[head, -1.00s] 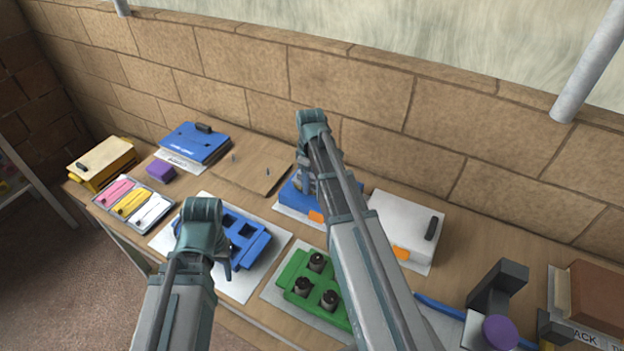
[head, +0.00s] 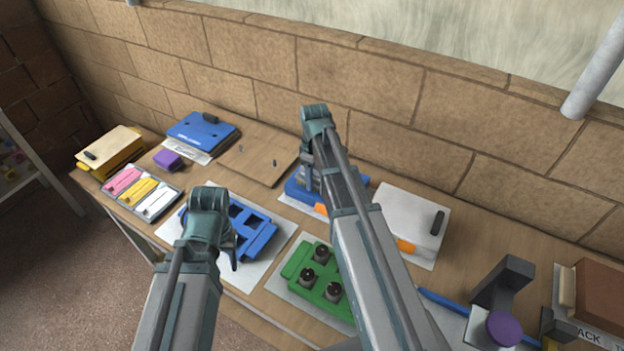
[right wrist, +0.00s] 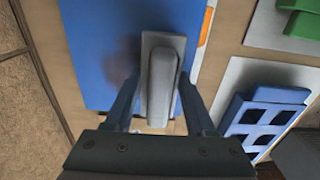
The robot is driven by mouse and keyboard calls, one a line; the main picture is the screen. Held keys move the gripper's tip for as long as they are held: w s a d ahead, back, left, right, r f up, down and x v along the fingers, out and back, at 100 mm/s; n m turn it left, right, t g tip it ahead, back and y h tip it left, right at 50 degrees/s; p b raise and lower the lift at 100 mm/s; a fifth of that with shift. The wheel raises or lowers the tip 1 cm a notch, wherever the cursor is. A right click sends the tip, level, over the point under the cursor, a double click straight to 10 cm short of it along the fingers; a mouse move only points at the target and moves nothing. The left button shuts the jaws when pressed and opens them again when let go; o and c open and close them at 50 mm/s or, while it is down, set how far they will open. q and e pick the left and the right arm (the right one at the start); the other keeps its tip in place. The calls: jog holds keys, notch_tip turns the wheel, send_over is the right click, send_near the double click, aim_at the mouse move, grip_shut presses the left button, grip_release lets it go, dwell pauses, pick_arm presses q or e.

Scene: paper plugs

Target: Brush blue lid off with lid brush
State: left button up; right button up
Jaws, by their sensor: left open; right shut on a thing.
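A flat blue lid (head: 351,183) lies near the back wall, partly hidden by my right arm. It fills much of the right wrist view (right wrist: 90,60). My right gripper (head: 308,183) is over it, shut on a grey block with a raised grip, which looks like the lid brush (right wrist: 160,80). The brush is over the blue face; whether it touches is hard to tell. My left gripper (head: 230,255) is open and empty above the blue tray with square holes (head: 258,241).
A green tray (head: 295,264) with several dark knobs stands in front. A white box (head: 405,215) is right of my right arm. A blue box (head: 200,130), a purple block (head: 168,159) and a tray of coloured pieces (head: 140,190) are left. A grey stand (head: 500,290) is at right.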

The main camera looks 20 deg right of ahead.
jog(key=shift+w+d, duration=0.75)
jog(key=shift+d, duration=0.1)
jog(key=shift+d, duration=0.1)
jog(key=shift+w+d, duration=1.05)
jog(key=shift+d, duration=0.1)
jog(key=shift+w+d, duration=1.15)
jog(key=shift+d, duration=0.2)
pick_arm(q)
notch_tip(320, 180, up, 6)
jog(key=p, duration=0.6)
pick_arm(e)
notch_tip(320, 180, up, 6)
jog(key=shift+a+r, duration=0.1)
